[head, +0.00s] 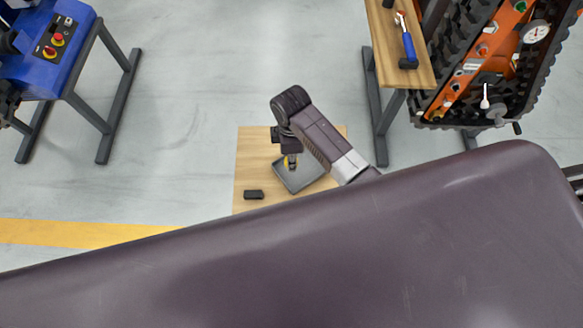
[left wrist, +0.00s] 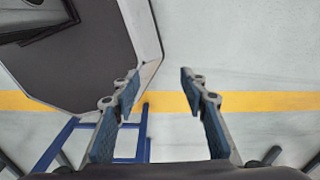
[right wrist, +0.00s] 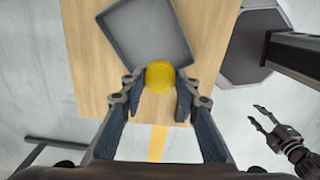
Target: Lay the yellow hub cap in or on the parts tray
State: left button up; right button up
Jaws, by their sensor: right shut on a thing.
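The yellow hub cap (right wrist: 160,76) is held between the fingertips of my right gripper (right wrist: 160,88). My left gripper (left wrist: 158,90) is open and empty over the floor.
A small black object (head: 253,195) lies on the wooden table (head: 245,165), left of the tray. A blue machine stand (head: 60,60) is at the upper left. A bench with a blue-handled hammer (head: 408,48) and an orange tracked carrier (head: 480,60) stand at the upper right.

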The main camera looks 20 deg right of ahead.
send_over(291, 175)
notch_tip(291, 175, down, 4)
jog(key=shift+f, duration=0.15)
jog(key=shift+w+f, duration=0.1)
jog(key=shift+f, duration=1.05)
notch_tip(291, 175, down, 2)
jog(key=shift+f+b, duration=0.2)
jog(key=shift+b, duration=0.25)
jog(key=shift+f, duration=0.3)
pick_arm(q)
jog(key=w, duration=0.1)
jog(key=w+f, duration=0.1)
jog(key=shift+w+d, duration=0.2)
jog(key=shift+w, duration=0.2)
pick_arm(e)
jog(key=shift+f, duration=0.1)
